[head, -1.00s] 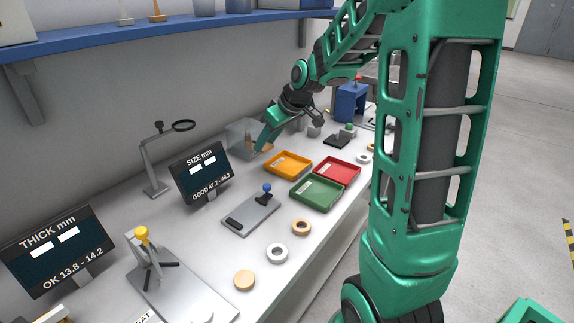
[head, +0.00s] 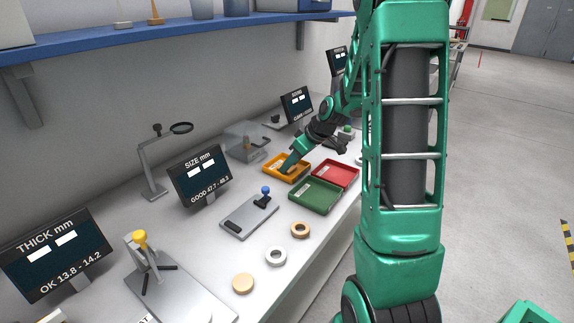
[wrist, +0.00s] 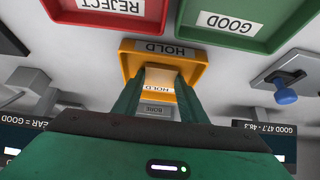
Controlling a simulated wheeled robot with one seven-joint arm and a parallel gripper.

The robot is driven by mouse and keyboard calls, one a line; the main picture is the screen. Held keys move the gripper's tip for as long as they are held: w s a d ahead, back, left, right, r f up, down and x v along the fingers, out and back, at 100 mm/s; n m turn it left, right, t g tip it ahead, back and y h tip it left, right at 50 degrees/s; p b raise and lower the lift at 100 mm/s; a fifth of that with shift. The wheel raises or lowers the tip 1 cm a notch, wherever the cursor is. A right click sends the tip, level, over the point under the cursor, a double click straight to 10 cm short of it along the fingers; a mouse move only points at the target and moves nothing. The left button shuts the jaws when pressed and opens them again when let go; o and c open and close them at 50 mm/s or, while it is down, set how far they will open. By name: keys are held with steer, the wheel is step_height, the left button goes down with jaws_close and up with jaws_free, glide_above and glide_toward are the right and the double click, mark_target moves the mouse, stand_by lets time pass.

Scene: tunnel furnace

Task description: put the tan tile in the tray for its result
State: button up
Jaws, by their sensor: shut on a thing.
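The orange HOLD tray (head: 296,160) lies on the bench, and it also shows in the wrist view (wrist: 199,72). My gripper (head: 284,171) reaches down over this tray from behind. In the wrist view, my gripper (wrist: 160,90) is shut on the tan tile (wrist: 160,77), which shows as a pale tan patch between the fingers. The tile appears over or inside the orange tray; its height above the floor cannot be told. The red REJECT tray (head: 336,173) and the green GOOD tray (head: 316,196) sit beside it. The head view mostly hides the tile.
A SIZE display (head: 200,174) and a THICK display (head: 56,254) stand behind.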

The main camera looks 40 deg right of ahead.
steer(key=o, duration=1.1)
steer(key=v, duration=1.1)
steer(key=s+a+m+g, duration=0.2)
steer(key=s+m, duration=0.1)
steer(key=s, duration=0.7)
steer(key=s+a+f+m+g+h, duration=0.1)
steer(key=s+a+m+g, duration=0.1)
steer(key=s, duration=0.7)
steer(key=s+a+m+g+h, duration=0.1)
steer(key=s+a+m, duration=0.3)
steer(key=s, duration=0.6)
steer(key=shift+s+a+f+m+g, duration=0.2)
steer(key=shift+s+f+m+g, duration=0.2)
steer(key=shift+m+g, duration=0.3)
steer(key=shift+w, duration=0.1)
